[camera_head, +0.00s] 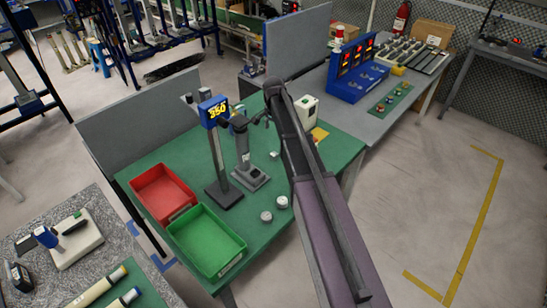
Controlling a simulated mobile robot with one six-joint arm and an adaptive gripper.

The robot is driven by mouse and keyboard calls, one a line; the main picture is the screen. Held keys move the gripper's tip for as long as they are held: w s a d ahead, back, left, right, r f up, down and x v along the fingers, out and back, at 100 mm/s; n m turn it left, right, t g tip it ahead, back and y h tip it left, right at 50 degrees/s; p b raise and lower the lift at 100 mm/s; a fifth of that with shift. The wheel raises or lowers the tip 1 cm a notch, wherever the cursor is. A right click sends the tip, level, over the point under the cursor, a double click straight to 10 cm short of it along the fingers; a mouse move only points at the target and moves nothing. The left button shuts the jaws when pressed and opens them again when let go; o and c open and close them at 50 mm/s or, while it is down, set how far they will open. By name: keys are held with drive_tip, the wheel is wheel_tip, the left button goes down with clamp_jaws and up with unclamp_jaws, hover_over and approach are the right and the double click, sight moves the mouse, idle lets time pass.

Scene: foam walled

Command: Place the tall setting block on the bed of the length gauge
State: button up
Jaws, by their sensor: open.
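The length gauge has a blue display (213,111) reading about 350 in yellow. It stands on a dark post with a dark base (225,194) on the green table. A grey upright with a grey flat foot (252,179) is just right of it; I cannot tell if it belongs to the gauge. My arm reaches in from the bottom right, and my gripper (243,126) is near the top of this upright, right of the display. Its fingers are small and dark. Small silver round blocks (266,216) stand on the table's front right. I cannot pick out the tall setting block with certainty.
A red bin (163,193) and a green bin (207,241) take up the table's left front. A grey panel (140,120) stands along its back left. A white device (306,107) is behind my arm. Bare green top (180,150) lies behind the red bin.

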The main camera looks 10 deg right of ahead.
drive_tip(key=b, duration=0.9)
hover_over(274, 154)
wheel_tip(274, 154, down, 9)
drive_tip(key=shift+s+r, duration=0.1)
drive_tip(key=shift+r, duration=0.05)
idle(0.5)
drive_tip(key=shift+f+b, duration=2.4)
drive_tip(key=shift+f, duration=0.2)
drive_tip(key=shift+w, duration=0.2)
clamp_jaws()
